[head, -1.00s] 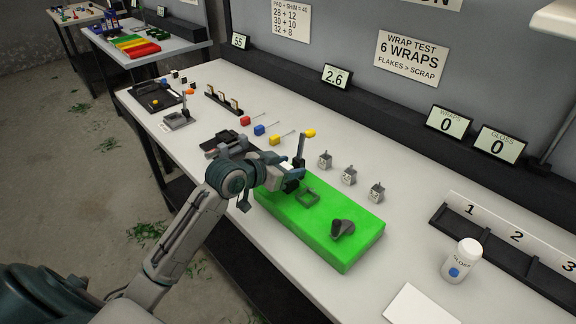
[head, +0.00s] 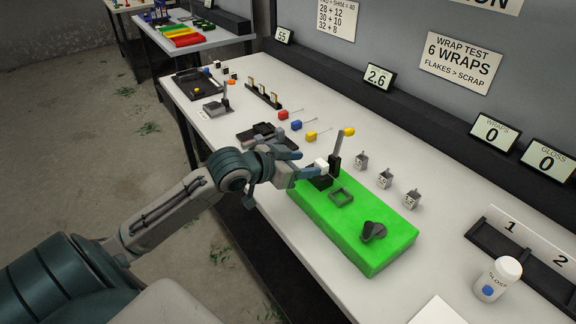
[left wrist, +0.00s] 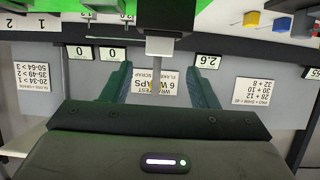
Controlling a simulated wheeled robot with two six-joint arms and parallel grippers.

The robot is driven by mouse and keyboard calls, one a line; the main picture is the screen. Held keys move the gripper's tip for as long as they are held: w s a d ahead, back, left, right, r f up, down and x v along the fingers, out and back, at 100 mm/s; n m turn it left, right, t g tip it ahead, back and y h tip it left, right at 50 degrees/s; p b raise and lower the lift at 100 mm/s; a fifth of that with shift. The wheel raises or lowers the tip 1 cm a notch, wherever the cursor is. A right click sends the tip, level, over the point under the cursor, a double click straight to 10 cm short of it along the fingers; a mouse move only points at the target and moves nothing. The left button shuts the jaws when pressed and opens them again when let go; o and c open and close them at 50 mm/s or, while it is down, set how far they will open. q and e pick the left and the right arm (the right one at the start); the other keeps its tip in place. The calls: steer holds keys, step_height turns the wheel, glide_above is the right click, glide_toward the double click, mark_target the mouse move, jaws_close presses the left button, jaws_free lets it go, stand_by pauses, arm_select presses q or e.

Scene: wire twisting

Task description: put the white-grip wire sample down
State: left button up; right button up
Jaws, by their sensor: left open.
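The white grip of the wire sample (head: 321,163) sits at a small black holder (head: 320,180) on the far left end of the green block (head: 345,232). My left gripper (head: 300,164) is open, just left of the white grip. In the left wrist view, which is upside down, the pale grip (left wrist: 160,44) shows beyond and between the two spread teal fingers (left wrist: 158,72), apart from both. The sample's wire cannot be made out clearly. My right gripper is not in view.
A dark upright post (head: 336,160) with a yellow-tipped lever stands beside the holder. A grey square frame (head: 341,195) and a dark knob (head: 373,231) are on the green block. Small grey weights (head: 384,179) stand behind it. A white bottle (head: 497,279) stands at right.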

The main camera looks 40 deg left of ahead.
arm_select(q)
steer(key=v, duration=0.4)
steer(key=shift+s+r, duration=0.1)
steer(key=shift+s, duration=0.1)
stand_by(0.6)
